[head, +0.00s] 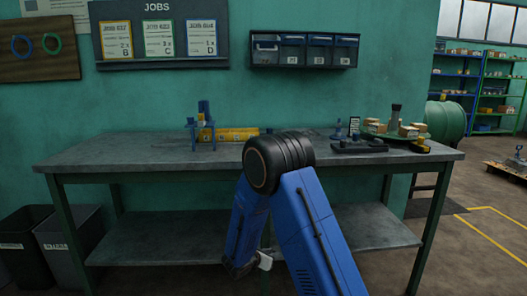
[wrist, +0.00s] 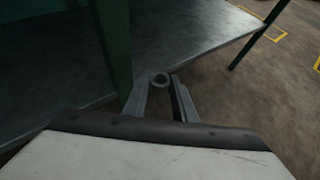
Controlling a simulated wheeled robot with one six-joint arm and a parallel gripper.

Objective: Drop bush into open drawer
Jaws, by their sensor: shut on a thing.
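A small grey ring-shaped bush (wrist: 159,83) sits at the tips of my gripper (wrist: 161,90) in the wrist view. The two grey fingers are closed on it. In the head view my arm hangs down in front of the workbench, and the fingers and bush are hidden or too small to make out. A dark drawer unit (head: 304,68) hangs on the green wall above the bench. Its leftmost drawer (head: 267,55) looks pulled out, while the other drawers look shut. My gripper is low and far from the drawers.
The workbench (head: 110,156) bears a blue fixture (head: 202,130), yellow parts, a dark tool and a green tray with small boxes at the right. Its lower shelf (head: 150,240) looks bare. Bins (head: 65,240) stand at the left. A bench leg (wrist: 112,45) is close to my gripper.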

